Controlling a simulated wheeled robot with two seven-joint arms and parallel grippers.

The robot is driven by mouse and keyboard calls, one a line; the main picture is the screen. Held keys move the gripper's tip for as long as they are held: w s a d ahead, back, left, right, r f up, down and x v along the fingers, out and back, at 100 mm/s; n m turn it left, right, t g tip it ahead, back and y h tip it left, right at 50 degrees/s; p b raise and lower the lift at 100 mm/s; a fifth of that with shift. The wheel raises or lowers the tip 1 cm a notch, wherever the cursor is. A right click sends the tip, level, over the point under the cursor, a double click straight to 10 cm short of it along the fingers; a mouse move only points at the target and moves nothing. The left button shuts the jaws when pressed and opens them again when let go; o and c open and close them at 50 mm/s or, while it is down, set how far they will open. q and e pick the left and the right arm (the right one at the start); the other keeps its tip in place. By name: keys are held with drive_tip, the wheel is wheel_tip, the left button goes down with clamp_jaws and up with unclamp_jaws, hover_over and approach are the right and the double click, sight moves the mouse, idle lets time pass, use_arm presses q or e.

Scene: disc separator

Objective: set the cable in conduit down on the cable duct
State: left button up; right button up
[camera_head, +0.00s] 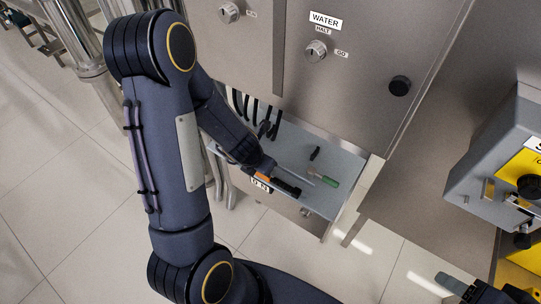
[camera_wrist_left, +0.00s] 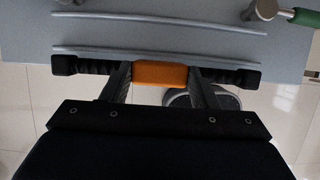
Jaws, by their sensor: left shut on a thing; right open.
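My left gripper (camera_wrist_left: 160,82) is shut on the orange middle of a black, ribbed bar with thick ends, which I take to be the cable in conduit (camera_wrist_left: 225,76). In the head view the cable in conduit (camera_head: 288,189) shows just past my left gripper (camera_head: 264,174), along the front edge of a grey shelf. Two raised parallel strips on the shelf, perhaps the cable duct (camera_wrist_left: 160,52), lie just beyond it. I cannot tell whether the bar touches the shelf. My right gripper (camera_head: 484,290) is open and empty at the bottom right, partly cut off.
The grey shelf (camera_head: 340,172) juts from a steel cabinet (camera_head: 370,45) with knobs. A green-handled tool (camera_head: 326,181) and a small black piece (camera_head: 315,153) lie on it. Black cables (camera_head: 250,108) hang behind. A grey and yellow machine (camera_head: 520,165) stands at right.

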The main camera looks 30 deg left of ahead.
use_arm(q)
drive_tip(key=w, duration=0.1)
drive_tip(key=w+p, duration=0.1)
drive_tip(key=w, duration=0.1)
drive_tip(key=w+p, duration=0.1)
drive_tip(key=shift+w+d+r, duration=0.15)
drive_tip(key=shift+w+d, duration=0.1)
drive_tip(key=shift+w, duration=0.05)
drive_tip(key=shift+s+f+b, duration=0.1)
drive_tip(key=shift+f+b, duration=0.3)
drive_tip(key=shift+f, duration=0.6)
drive_tip(key=shift+a, duration=0.1)
drive_tip(key=shift+f, duration=0.15)
drive_tip(key=o, duration=1.2)
drive_tip(key=shift+c, duration=0.2)
